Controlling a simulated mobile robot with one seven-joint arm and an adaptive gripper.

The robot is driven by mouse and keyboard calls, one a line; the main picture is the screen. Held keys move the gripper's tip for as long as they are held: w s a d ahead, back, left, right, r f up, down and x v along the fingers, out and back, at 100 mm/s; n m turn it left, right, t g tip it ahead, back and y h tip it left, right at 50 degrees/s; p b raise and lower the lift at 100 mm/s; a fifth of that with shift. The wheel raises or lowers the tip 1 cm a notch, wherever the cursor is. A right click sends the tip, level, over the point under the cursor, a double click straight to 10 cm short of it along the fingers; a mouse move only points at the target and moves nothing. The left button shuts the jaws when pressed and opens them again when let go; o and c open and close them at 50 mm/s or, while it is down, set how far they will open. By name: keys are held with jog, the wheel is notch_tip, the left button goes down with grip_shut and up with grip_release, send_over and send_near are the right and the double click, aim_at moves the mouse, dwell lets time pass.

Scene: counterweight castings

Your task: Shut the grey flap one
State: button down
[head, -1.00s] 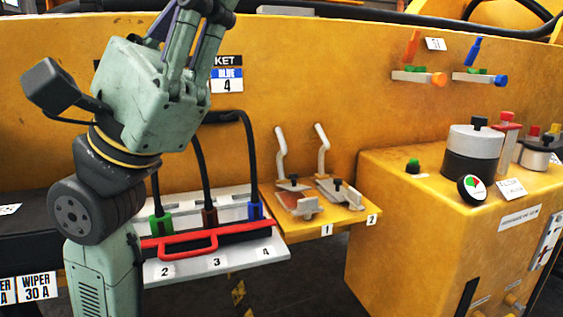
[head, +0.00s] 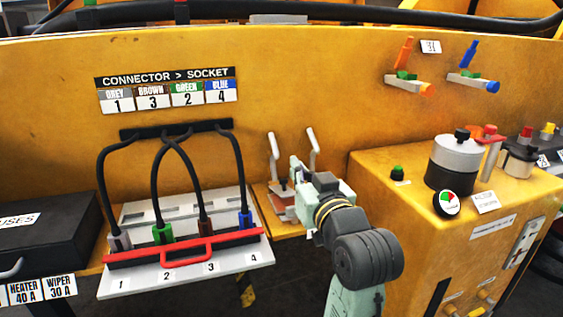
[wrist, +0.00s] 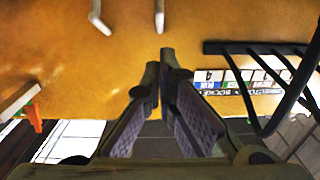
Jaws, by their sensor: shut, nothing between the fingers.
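I cannot surely pick out a grey flap in either view. In the head view my gripper (head: 300,172) is in front of two upright levers on the yellow shelf, and its fingers are largely hidden there. The left lever (head: 274,158) and right lever (head: 313,149) are pale grey-white. In the wrist view my gripper (wrist: 159,62) has its fingers together with nothing between them. The left lever also shows at the top there (wrist: 160,16), apart from the fingertips, as does the right lever (wrist: 97,18). Most of the shelf fittings are hidden behind my gripper.
Left of the levers is a pale connector panel (head: 130,282) with a red handle bar (head: 186,247) and several black cables. A black box (head: 45,235) stands far left. A yellow cabinet (head: 420,255) with a grey cylinder (head: 455,150) stands close on the right.

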jog(key=p, duration=0.2)
send_over(288, 191)
jog(key=shift+w+a+f, duration=0.1)
jog(key=shift+w+f, duration=0.25)
jog(key=shift+w, duration=0.05)
notch_tip(288, 191, down, 3)
jog(key=shift+s+r, duration=0.1)
jog(key=shift+s, duration=0.05)
jog(key=shift+s+f, duration=0.25)
jog(key=shift+f, duration=0.35)
